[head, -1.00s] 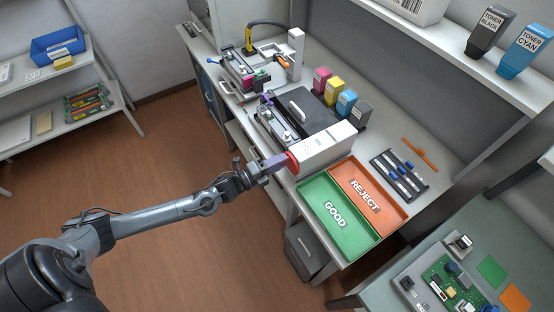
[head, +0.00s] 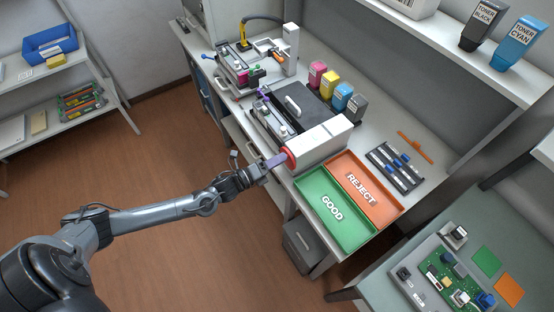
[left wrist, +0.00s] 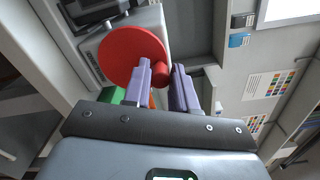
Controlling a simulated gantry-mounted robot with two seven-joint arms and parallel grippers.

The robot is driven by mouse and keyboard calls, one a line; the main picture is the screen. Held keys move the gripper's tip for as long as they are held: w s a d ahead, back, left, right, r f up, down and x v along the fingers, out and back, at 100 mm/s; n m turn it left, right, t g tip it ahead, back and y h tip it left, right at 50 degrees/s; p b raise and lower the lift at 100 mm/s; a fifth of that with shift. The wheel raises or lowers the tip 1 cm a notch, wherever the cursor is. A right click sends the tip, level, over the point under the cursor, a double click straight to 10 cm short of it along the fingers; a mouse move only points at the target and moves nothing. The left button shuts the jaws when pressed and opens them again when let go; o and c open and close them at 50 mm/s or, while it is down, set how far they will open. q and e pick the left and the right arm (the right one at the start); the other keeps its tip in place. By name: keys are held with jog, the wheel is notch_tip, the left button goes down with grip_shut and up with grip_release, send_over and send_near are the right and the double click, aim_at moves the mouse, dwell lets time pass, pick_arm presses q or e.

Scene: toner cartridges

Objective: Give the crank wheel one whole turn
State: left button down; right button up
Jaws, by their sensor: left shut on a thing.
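The crank wheel is a red disc (head: 289,158) on the front end of a white machine (head: 322,140) at the bench edge. In the left wrist view the red wheel (left wrist: 136,57) faces me, with a short red handle (left wrist: 161,79) standing out near its lower right rim. My left gripper (head: 277,160) reaches the wheel from the left. Its purple fingers (left wrist: 164,80) are shut on the handle, one on each side. The handle's far part is hidden between the fingers. My right gripper is not in view.
A green GOOD tray (head: 333,213) and an orange REJECT tray (head: 362,188) lie right beside the machine. Toner cartridges (head: 340,97) stand behind it. A rack with blue parts (head: 394,166) lies farther right. The floor left of the bench is clear.

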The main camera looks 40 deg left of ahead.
pick_arm(q)
jog(key=c, duration=0.9)
grip_release()
jog(key=v, duration=1)
jog(key=shift+s+a, duration=0.2)
jog(key=shift+s, duration=0.15)
